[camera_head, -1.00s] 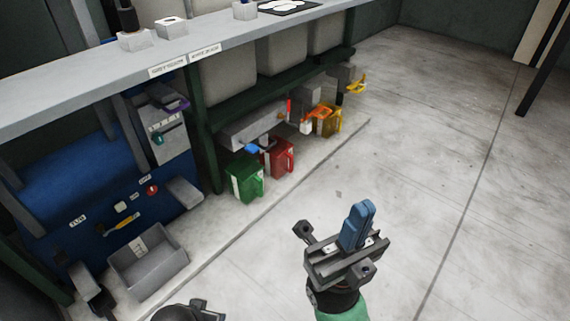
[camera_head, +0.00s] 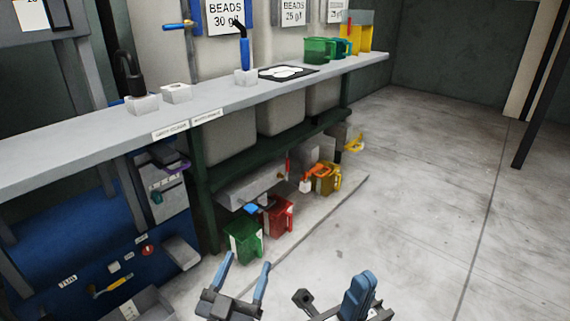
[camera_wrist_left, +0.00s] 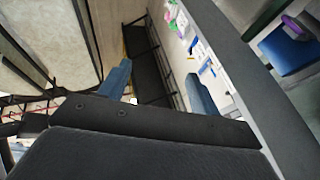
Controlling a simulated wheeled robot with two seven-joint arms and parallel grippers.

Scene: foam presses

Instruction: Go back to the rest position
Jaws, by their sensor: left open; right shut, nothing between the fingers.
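My left gripper (camera_head: 244,280) is at the bottom middle of the head view. Its two blue fingers are spread apart with nothing between them. The same fingers show in the left wrist view (camera_wrist_left: 160,85), also apart and empty. My right gripper (camera_head: 359,297) is at the bottom, to the right of the left one. Its blue fingers are pressed together and hold nothing. Both grippers are over the floor in front of the bench, apart from each other and from every object.
A long grey bench (camera_head: 110,130) runs along the left and back. Below it stand a green jug (camera_head: 243,240), a red jug (camera_head: 278,216) and a yellow jug (camera_head: 328,180). A blue press (camera_head: 75,235) is at the lower left. The floor (camera_head: 430,190) at right is clear.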

